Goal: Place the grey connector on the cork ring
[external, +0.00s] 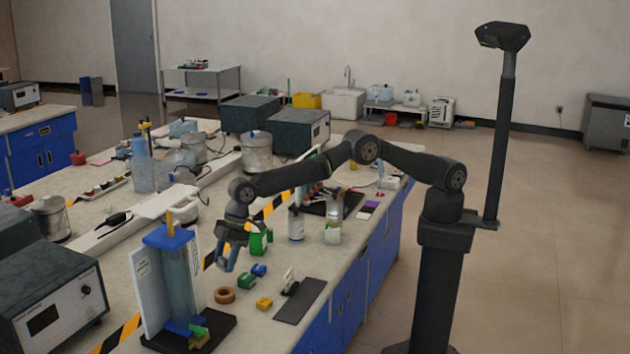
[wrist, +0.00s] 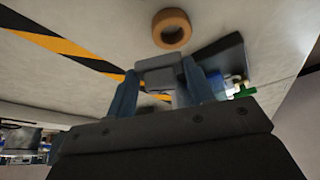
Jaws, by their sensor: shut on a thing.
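The cork ring (external: 225,295) is a flat brown ring lying on the bench, below and near my gripper (external: 226,260). It also shows in the wrist view (wrist: 171,29), apart from the fingertips. My gripper (wrist: 160,84) is shut on the grey connector (wrist: 158,64), a grey block between its two blue-grey fingers. My gripper holds it above the bench. The connector is hard to make out in the external view. The cork ring has nothing on it.
Blue (external: 259,270), green (external: 246,281) and yellow (external: 264,303) small parts lie right of the ring. A dark flat pad (external: 300,302) lies farther right. A tall clear column with a blue top (external: 170,238) stands close on the left.

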